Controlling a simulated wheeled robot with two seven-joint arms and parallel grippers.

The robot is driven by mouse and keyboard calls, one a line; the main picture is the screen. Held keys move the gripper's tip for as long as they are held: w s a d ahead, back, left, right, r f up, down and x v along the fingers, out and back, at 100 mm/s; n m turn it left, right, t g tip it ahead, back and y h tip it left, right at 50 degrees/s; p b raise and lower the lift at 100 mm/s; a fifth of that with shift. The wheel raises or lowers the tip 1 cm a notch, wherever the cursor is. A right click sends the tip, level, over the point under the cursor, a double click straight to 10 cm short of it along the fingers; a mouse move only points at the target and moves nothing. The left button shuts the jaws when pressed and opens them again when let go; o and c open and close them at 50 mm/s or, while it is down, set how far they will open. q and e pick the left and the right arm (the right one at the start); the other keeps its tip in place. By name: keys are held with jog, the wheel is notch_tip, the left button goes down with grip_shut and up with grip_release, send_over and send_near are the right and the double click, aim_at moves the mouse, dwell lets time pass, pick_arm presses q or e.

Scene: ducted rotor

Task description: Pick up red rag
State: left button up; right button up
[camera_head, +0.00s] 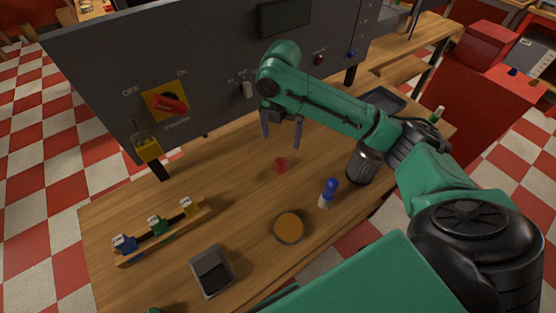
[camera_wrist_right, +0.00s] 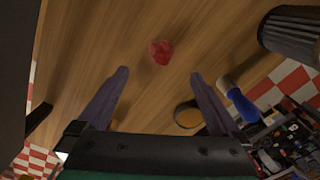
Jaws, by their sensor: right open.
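The red rag (camera_head: 281,166) is a small crumpled red lump on the wooden table (camera_head: 240,185). In the right wrist view the rag (camera_wrist_right: 161,52) lies ahead of the fingertips, roughly midway between them. My right gripper (camera_head: 282,144) is open and empty, pointing down above the table near the rag, and apart from it. Both its fingers (camera_wrist_right: 158,74) show spread wide in the right wrist view. My left gripper is not in view.
A grey panel (camera_head: 215,70) with switches rises behind. A rack (camera_head: 165,233) of small bottles and a dark box (camera_head: 212,270) stand front left.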

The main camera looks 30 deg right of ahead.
aim_at(282, 157)
jog(key=f, duration=0.3)
jog(key=s+f+p, duration=0.1)
jog(key=f, duration=0.1)
jog(key=shift+f, duration=0.2)
jog(key=f, duration=0.1)
jog(key=f+p, duration=0.1)
jog(key=f, duration=0.3)
jog(key=shift+w+d+f+p, duration=0.2)
jog(key=shift+w+f+p, duration=0.05)
jog(key=shift+w+p, duration=0.1)
jog(key=shift+f, duration=0.2)
jog(key=shift+c, duration=0.6)
jog(key=c, duration=1)
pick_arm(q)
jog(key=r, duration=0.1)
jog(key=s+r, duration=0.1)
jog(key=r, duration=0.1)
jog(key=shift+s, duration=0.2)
pick_arm(e)
jog(key=shift+c, duration=0.9)
